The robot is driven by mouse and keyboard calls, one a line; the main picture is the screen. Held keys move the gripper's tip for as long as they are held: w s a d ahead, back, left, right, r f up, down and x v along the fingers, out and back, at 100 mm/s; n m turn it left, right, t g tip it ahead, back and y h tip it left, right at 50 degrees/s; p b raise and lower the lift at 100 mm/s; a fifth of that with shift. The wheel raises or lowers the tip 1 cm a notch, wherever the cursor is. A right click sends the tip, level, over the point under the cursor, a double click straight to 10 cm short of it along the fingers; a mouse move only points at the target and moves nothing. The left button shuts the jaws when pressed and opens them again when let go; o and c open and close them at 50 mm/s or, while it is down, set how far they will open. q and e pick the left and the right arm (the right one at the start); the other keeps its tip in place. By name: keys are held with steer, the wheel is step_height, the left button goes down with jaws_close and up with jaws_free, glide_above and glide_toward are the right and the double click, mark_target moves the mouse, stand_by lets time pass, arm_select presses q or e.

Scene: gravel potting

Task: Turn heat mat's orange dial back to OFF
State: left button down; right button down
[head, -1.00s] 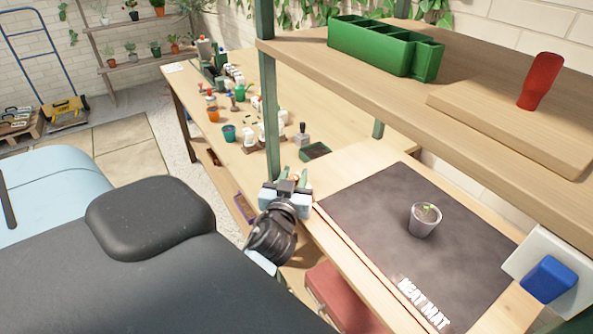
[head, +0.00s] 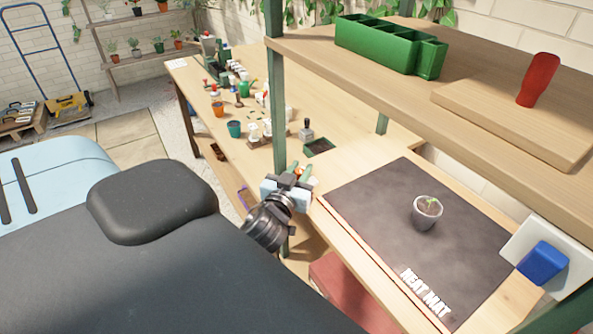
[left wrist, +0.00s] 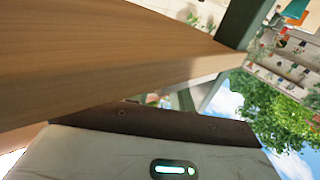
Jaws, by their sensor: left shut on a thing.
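The dark heat mat (head: 365,215) lies on the bench, with its white lettering near the front edge. My left gripper (head: 300,174) is at the mat's left corner, by the green shelf post. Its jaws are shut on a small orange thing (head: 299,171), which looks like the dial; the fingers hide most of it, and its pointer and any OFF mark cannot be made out. The left wrist view shows my gripper's grey housing with a green light, but not the fingertips. My right gripper is not in view.
A grey pot with a seedling (head: 427,212) stands on the mat. Above is a wooden shelf (head: 480,100) with a green divided tray (head: 388,46) and a red-handled tool (head: 538,80). A blue block on a white plate (head: 520,250) is at right. Small pots and tools crowd the far bench.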

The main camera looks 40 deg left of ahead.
arm_select(q)
steer(key=shift+a+r+m+t+h, duration=0.15)
steer(key=shift+m+t+h, duration=0.15)
steer(key=shift+m+h, duration=0.7)
steer(key=m+h, duration=0.2)
steer(key=h, duration=0.2)
steer(key=shift+f+m+h, duration=0.2)
steer(key=shift+m+h, duration=0.6)
steer(key=shift+h, duration=0.4)
steer(key=shift+m+h+b, duration=0.35)
steer(key=shift+m+h, duration=0.75)
steer(key=shift+h, duration=0.6)
steer(key=shift+m+g+h, duration=0.3)
steer(key=shift+g+h, duration=0.2)
steer(key=shift+h, duration=0.1)
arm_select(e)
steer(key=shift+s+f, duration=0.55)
arm_select(q)
steer(key=shift+r+h, duration=0.1)
steer(key=shift+h, duration=0.2)
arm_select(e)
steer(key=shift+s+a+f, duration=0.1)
arm_select(q)
steer(key=c, duration=1.7)
jaws_free()
steer(key=shift+o, duration=0.8)
steer(key=shift+w, duration=0.15)
steer(key=shift+d, duration=0.2)
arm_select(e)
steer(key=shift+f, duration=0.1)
